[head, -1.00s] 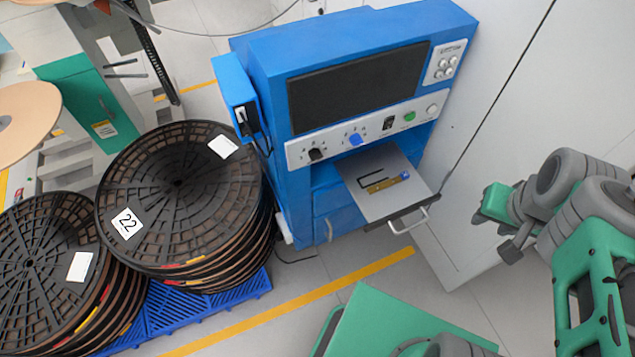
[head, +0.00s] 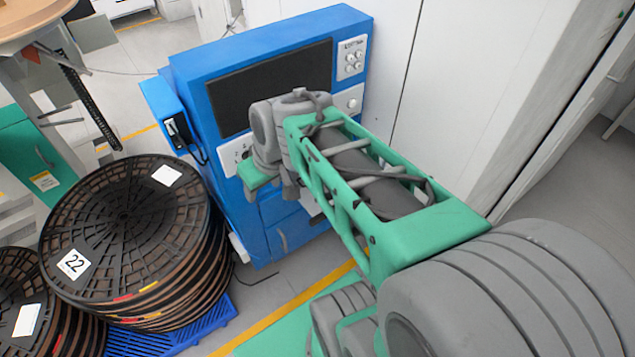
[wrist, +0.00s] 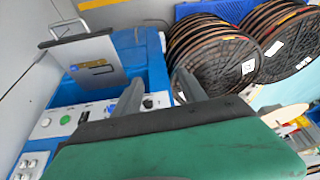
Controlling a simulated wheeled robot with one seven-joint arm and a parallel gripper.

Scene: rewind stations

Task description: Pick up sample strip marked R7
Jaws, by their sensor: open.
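In the wrist view a small yellow strip (wrist: 92,65) lies on the grey pull-out tray (wrist: 110,50) of the blue machine; its marking is too small to read. A dark bracket-shaped outline (wrist: 106,78) is on the tray beside it. My gripper (wrist: 160,84) is open and empty, its two grey fingers spread, to the right of the strip in the picture and apart from it. In the head view my arm covers the strip and most of the tray.
The blue machine (head: 290,85) has a dark screen and a panel of knobs. Stacked black reels (head: 125,215) stand on a blue pallet (head: 210,318) to its left. A pale wall (head: 470,90) stands to its right. A yellow line (head: 300,308) crosses the floor in front.

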